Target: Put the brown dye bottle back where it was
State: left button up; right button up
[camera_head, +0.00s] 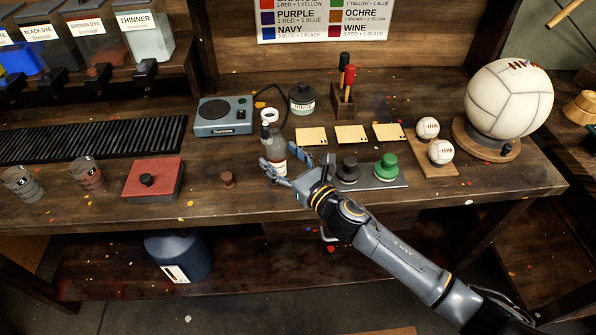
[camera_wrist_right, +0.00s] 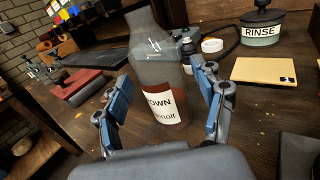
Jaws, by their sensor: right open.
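The brown dye bottle (camera_head: 275,143) is a grey translucent bottle with brown contents low inside. It stands upright on the bench. In the right wrist view the bottle (camera_wrist_right: 153,60) has no cap on its visible neck, and its white label shows "OWN". My right gripper (camera_head: 287,164) is open at the bottle. In the wrist view its blue-padded fingers (camera_wrist_right: 162,90) stand on either side of the bottle, with visible gaps. A small brown stopper-like piece (camera_head: 227,179) lies on the bench to the left. My left gripper is out of view.
Close behind the bottle are a white ring-shaped item (camera_head: 269,115) and the RINSE jar (camera_head: 302,100). A blue-grey scale (camera_head: 224,116) and red box (camera_head: 153,180) are left. Black (camera_head: 348,170) and green (camera_head: 387,167) knobbed pieces sit right, near my forearm. Bare bench lies around the stopper-like piece.

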jog(key=b+v, duration=0.1)
jog(key=v, duration=0.9)
jog(key=shift+s+d, duration=0.2)
jog(key=shift+s, duration=0.1)
